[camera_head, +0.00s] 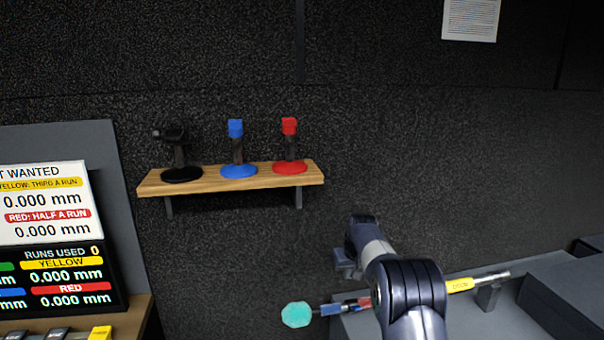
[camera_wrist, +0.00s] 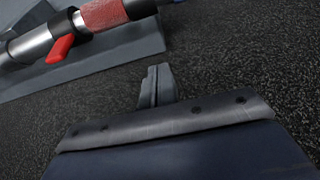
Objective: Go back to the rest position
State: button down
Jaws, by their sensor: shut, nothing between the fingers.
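My arm rises from the lower right in the head view, and my gripper (camera_head: 346,264) hangs at its end in front of the dark wall. In the wrist view the two fingers of my gripper (camera_wrist: 157,84) are together, with nothing between them. A rod-like device with a teal end (camera_head: 297,314), blue and red bands and a yellow labelled part (camera_head: 460,285) lies below and behind my arm. Its middle is partly hidden by the arm. In the wrist view a silver rod with a red textured band (camera_wrist: 103,14) and a red lever (camera_wrist: 60,48) shows at upper left, apart from the fingers.
A wooden shelf (camera_head: 225,184) on the wall carries a black stand (camera_head: 181,174), a blue stand (camera_head: 239,170) and a red stand (camera_head: 290,167). A display board (camera_head: 45,205) stands at left above a wooden ledge. A grey bench (camera_head: 355,325) is at lower right. The wall above my arm is clear.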

jog(key=shift+r, duration=0.15)
dwell(0.3)
jog(key=s+f+t+y+b, duration=0.1)
jog(key=t+b, duration=0.1)
jog(key=b, duration=0.5)
jog(key=shift+s+f, duration=0.1)
jog(key=shift+f, duration=0.3)
jog(key=b, duration=0.3)
jog(key=t+b, duration=0.1)
jog(key=b, duration=0.1)
jog(key=shift+s+r+t+b, duration=0.25)
jog(key=shift+r+t+b, duration=0.05)
jog(key=shift+r+b, duration=0.1)
jog(key=shift+s+r+y+b, duration=0.15)
jog(key=shift+y+b, duration=0.15)
jog(key=shift+b, duration=0.5)
